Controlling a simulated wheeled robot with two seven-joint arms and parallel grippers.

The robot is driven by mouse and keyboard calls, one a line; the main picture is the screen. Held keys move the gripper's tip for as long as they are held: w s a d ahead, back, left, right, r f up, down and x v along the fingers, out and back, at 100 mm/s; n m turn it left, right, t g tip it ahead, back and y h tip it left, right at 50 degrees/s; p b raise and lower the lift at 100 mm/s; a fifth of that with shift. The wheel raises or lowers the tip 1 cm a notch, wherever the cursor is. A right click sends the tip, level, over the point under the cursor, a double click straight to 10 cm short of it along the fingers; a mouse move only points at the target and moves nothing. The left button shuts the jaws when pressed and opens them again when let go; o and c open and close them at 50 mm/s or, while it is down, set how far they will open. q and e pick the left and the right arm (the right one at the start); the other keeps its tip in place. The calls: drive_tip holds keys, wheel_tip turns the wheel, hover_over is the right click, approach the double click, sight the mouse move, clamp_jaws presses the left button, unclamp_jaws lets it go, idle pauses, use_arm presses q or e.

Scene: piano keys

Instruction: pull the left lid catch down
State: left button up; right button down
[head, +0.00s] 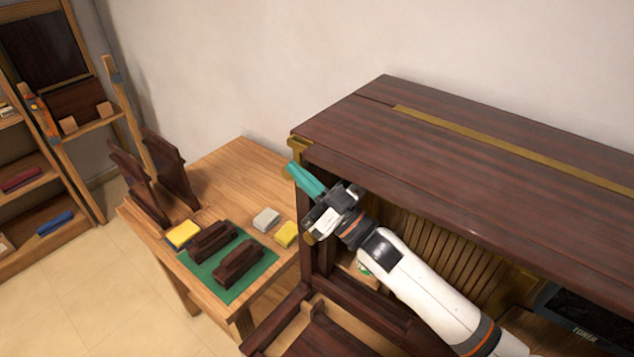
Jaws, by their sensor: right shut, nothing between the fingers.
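The left lid catch (299,144) is a small brass piece at the front left corner of the dark wooden piano lid (450,150). My right gripper (292,169) has teal fingers, which are shut and empty. Its fingertips are just below the catch, close to the left post of the case. I cannot tell whether they touch the catch. The fingers hide part of the post. My right arm comes in from the lower right, across the open front of the piano. My left gripper is not in view.
A wooden table (235,165) left of the piano holds a green mat (216,288) with dark wooden blocks (238,262), and yellow and grey sponge-like blocks (266,219). Dark wooden panels (170,170) stand at its left edge. A shelf (40,180) stands far left. Open floor lies lower left.

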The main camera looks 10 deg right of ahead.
drive_tip(key=shift+w+a+r, duration=0.15)
drive_tip(key=shift+w+a, duration=0.05)
drive_tip(key=shift+a, duration=0.05)
wheel_tip(320, 180, down, 3)
drive_tip(key=shift+f+b, duration=0.1)
drive_tip(key=shift+b, duration=1)
